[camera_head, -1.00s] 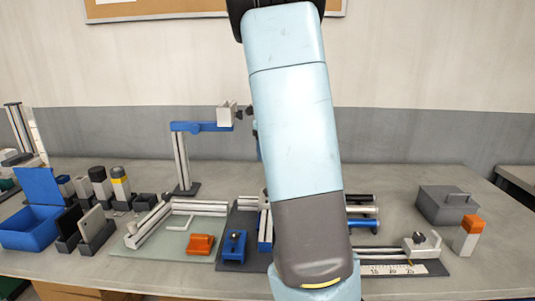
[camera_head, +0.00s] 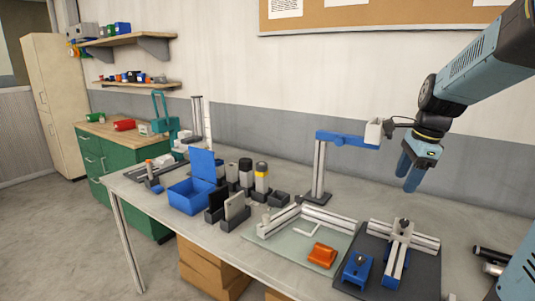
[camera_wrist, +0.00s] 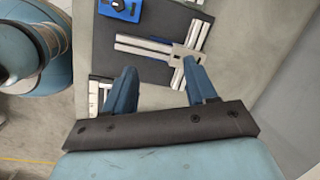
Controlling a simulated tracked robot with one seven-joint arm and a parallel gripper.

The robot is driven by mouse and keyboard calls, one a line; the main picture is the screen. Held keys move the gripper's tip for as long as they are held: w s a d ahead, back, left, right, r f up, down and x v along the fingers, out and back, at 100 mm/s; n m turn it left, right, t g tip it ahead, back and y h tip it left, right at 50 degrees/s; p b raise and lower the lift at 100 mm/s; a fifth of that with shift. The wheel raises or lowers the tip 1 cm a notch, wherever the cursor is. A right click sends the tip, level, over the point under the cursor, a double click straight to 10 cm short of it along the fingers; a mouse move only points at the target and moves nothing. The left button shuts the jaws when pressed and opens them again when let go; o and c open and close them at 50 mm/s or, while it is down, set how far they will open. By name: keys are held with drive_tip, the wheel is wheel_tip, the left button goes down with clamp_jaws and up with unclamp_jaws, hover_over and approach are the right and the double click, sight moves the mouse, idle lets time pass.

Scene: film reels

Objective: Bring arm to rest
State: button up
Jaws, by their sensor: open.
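My gripper (camera_head: 411,172) hangs in the air above the right part of the grey workbench (camera_head: 210,232), its two blue fingers pointing down. In the wrist view the fingers of my gripper (camera_wrist: 160,92) are spread apart with nothing between them. Below them is a dark plate (camera_head: 424,270) with silver rails (camera_head: 404,238) and a blue block (camera_head: 356,270). My arm reaches in from the upper right in the head view.
A blue and silver stand (camera_head: 319,170) rises close to the left of my gripper. An open blue box (camera_head: 188,196), dark holders with bottles and an orange part (camera_head: 322,255) lie further left. A green cabinet (camera_head: 118,178) stands beyond the bench.

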drive_tip(key=s+a+r+n+t, duration=0.1)
drive_tip(key=s+a+n, duration=0.4)
drive_tip(key=s+n, duration=0.3)
drive_tip(key=s+a+r+n+t+h, duration=0.1)
drive_tip(key=s+a+n+t, duration=0.1)
drive_tip(key=s+a+n, duration=0.4)
drive_tip(key=shift+s+a+r+n+t, duration=0.15)
drive_tip(key=shift+s+a+n+t, duration=0.15)
drive_tip(key=shift+s+n, duration=1.9)
drive_tip(key=shift+w+n, duration=0.5)
